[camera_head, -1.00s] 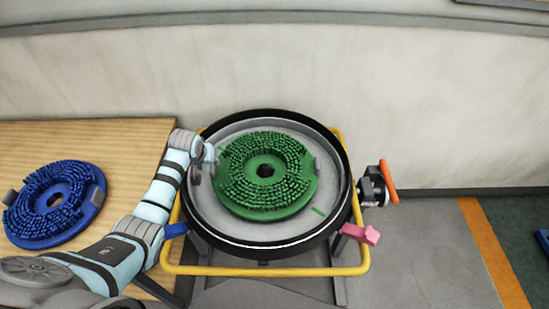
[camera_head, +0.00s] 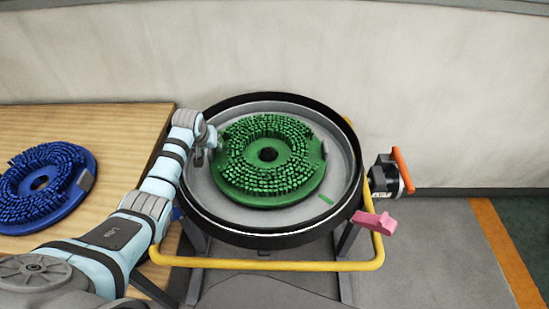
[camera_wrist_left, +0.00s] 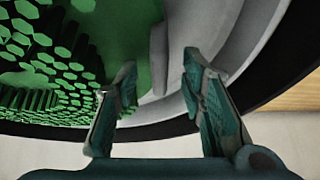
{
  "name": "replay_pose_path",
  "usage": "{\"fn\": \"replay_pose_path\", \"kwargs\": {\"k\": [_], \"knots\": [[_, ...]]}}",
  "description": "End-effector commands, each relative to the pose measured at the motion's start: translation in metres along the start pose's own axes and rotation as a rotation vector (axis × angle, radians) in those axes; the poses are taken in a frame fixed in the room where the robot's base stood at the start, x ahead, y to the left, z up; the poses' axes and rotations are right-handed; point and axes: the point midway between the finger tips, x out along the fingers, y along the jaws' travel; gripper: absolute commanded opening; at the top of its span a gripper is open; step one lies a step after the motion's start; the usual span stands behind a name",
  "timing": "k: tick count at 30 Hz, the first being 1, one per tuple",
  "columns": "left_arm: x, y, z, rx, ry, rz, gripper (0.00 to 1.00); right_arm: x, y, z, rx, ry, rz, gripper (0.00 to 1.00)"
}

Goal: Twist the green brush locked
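The green brush (camera_head: 268,188) lies bristles up in the round grey tank (camera_head: 345,185) with a black rim. One grey lug (camera_head: 325,148) shows at the brush's right edge. My left gripper (camera_head: 210,150) reaches in from the left at the brush's left edge. In the left wrist view its two fingers (camera_wrist_left: 160,75) are apart, with a grey lug (camera_wrist_left: 158,60) of the green brush (camera_wrist_left: 125,30) between or just beyond their tips. I see no contact on either side. A short green mark (camera_head: 326,199) is on the tank floor at lower right. My right gripper is out of view.
A blue brush (camera_head: 45,205) lies on the wooden table (camera_head: 110,125) at left. A yellow tube frame (camera_head: 280,265) surrounds the tank. A pink lever (camera_head: 374,222) and an orange-handled fitting (camera_head: 402,170) stick out at its right. A pale wall (camera_head: 440,90) stands behind.

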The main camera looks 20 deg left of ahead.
Motion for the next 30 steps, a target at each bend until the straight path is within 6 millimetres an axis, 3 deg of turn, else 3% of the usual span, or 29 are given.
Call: {"fn": "replay_pose_path", "kwargs": {"k": [3, 10, 30], "knots": [[-0.001, 0.0, -0.001, 0.0, 0.0, 0.0, 0.37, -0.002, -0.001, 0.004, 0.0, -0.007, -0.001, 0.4], [-0.001, 0.001, -0.001, 0.0, 0.0, 0.001, 0.0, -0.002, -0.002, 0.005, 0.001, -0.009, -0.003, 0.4], [0.007, 0.002, -0.014, 0.073, 0.003, 0.041, 0.0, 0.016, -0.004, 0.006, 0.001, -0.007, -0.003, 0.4]]}}
